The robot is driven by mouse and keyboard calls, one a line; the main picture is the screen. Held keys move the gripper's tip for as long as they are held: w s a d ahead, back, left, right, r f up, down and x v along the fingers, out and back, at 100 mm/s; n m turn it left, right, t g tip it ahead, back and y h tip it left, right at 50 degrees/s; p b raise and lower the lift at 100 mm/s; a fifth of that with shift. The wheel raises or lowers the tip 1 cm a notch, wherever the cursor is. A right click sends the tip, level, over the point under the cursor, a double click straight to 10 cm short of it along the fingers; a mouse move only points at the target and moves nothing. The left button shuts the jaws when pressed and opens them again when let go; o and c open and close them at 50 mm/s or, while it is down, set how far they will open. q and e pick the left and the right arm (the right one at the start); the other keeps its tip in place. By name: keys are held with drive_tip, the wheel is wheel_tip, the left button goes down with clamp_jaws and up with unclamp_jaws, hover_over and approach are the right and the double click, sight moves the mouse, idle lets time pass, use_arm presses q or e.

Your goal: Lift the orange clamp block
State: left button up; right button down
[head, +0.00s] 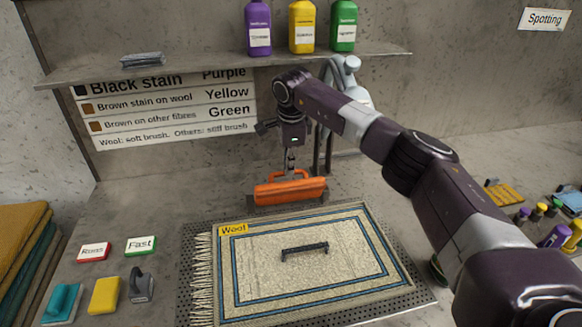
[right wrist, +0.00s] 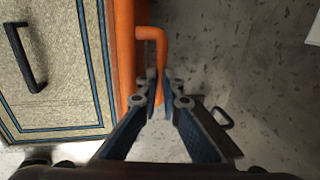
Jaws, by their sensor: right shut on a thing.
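The orange clamp block (head: 290,190) is a long bar with a loop handle on top, at the back edge of the rug (head: 345,287). My right gripper (head: 291,170) points down from above and is shut on the block's handle. In the right wrist view, the fingers (right wrist: 160,92) close around the orange handle (right wrist: 150,33), and the block's body (right wrist: 124,45) lies beside the rug. I cannot tell whether the block touches the surface below it. My left gripper is out of view.
A black handle (head: 304,249) lies on the rug. A teal brush (head: 62,303), a yellow block (head: 104,295) and a grey tool (head: 141,285) stand at front left. Several bottles stand on the shelf (head: 200,68) above. Small caps and bottles (head: 553,236) stand at right.

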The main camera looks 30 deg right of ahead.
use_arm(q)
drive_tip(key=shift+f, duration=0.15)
use_arm(e)
drive_tip(key=shift+w+d+f, duration=0.3)
drive_tip(key=shift+d+f, duration=0.05)
drive_tip(key=shift+f, duration=0.1)
drive_tip(key=c, duration=2.4)
unclamp_jaws()
drive_tip(key=shift+w, duration=0.1)
drive_tip(key=shift+o, duration=1.4)
drive_tip(key=shift+w+f, duration=0.2)
drive_tip(key=shift+o, duration=1.1)
drive_tip(key=shift+w+f, duration=0.35)
drive_tip(key=shift+w, duration=0.2)
drive_tip(key=shift+o, duration=0.7)
drive_tip(key=shift+w, duration=0.15)
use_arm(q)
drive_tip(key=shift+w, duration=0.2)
use_arm(e)
drive_tip(key=shift+r, duration=0.35)
drive_tip(key=shift+c, duration=0.6)
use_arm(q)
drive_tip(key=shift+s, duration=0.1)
use_arm(e)
drive_tip(key=shift+r, duration=0.15)
